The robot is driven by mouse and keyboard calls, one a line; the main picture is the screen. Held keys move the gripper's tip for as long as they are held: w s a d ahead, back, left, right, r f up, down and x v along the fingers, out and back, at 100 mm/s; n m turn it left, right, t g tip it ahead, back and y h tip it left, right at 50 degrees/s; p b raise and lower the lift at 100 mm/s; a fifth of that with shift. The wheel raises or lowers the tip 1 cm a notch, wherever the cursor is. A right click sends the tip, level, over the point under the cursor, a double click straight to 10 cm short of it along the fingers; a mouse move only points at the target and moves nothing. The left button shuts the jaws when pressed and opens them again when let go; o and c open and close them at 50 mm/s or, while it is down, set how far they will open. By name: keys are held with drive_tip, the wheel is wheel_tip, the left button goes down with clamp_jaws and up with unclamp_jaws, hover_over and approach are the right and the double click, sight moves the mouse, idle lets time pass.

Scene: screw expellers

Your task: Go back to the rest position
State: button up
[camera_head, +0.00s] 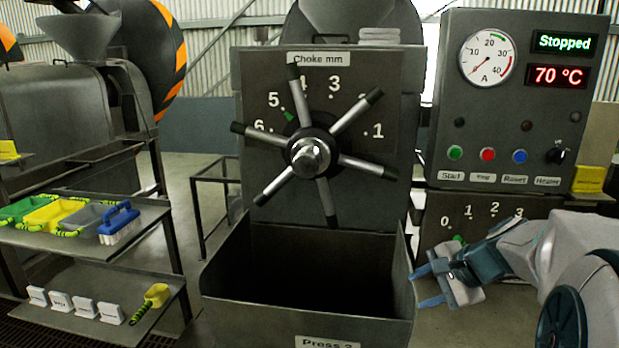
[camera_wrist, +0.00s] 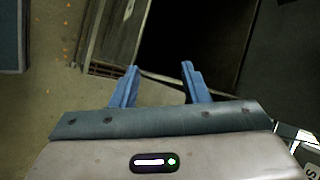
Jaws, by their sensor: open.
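My gripper (camera_head: 424,286) is at the lower right of the head view, beside the right wall of the press bin (camera_head: 212,283). Its blue fingers are apart with nothing between them. In the wrist view my gripper (camera_wrist: 158,85) points at the floor and the dark bin edge, and its fingers are empty there too. I cannot tell whether a finger touches the bin wall. My arm comes in from the right and hides part of the lower dial plate (camera_head: 440,213).
A choke handwheel (camera_head: 312,155) with several spokes stands above the bin. The control panel (camera_head: 515,100) at right reads "Stopped" and 70 °C.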

drive_tip(key=s+a+f+n+g+h+p, duration=0.1)
drive_tip(key=s+a+n, duration=0.3)
drive_tip(key=s, duration=0.5)
drive_tip(key=s+a+f+n+g+h+p, duration=0.1)
drive_tip(key=s+a+n+h, duration=0.3)
drive_tip(key=s+n, duration=0.5)
drive_tip(key=shift+s+n+g+p, duration=0.3)
drive_tip(key=shift+g+p, duration=0.15)
drive_tip(key=shift+g, duration=0.15)
idle(0.4)
drive_tip(key=shift+c, duration=0.5)
